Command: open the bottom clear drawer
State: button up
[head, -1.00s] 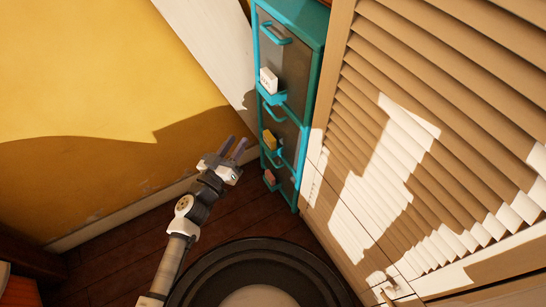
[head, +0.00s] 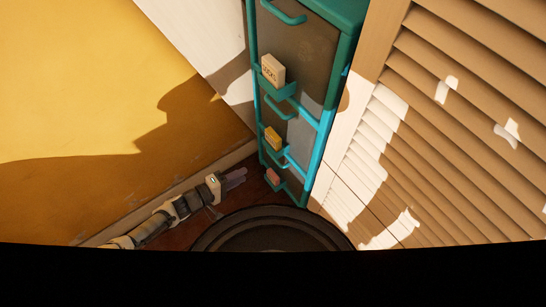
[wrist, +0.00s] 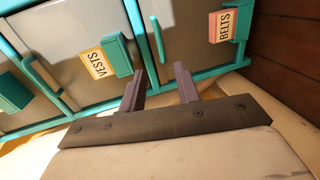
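The bottom clear drawer (head: 291,180) is the lowest of the teal cabinet's grey see-through drawers and looks shut. In the wrist view its front (wrist: 188,30) appears turned sideways, with a pink BELTS label (wrist: 224,26) in a teal holder. Its teal bar handle (wrist: 158,40) lies just beyond my fingertips, in line with the gap between them. My gripper (wrist: 158,78) is open and empty. In the head view my gripper (head: 241,175) is low, just left of the bottom drawer. I cannot tell the exact distance to the handle.
The middle drawer (wrist: 88,35) with a yellow VESTS label and the top drawer (head: 300,50) sit above. A louvred wardrobe door (head: 470,130) stands right of the cabinet, a yellow wall (head: 80,110) left. Some wooden floor (head: 190,232) shows between wall and my base.

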jog(key=b+x, duration=0.3)
jog(key=x, duration=1)
jog(key=shift+d, duration=0.1)
grip_shut()
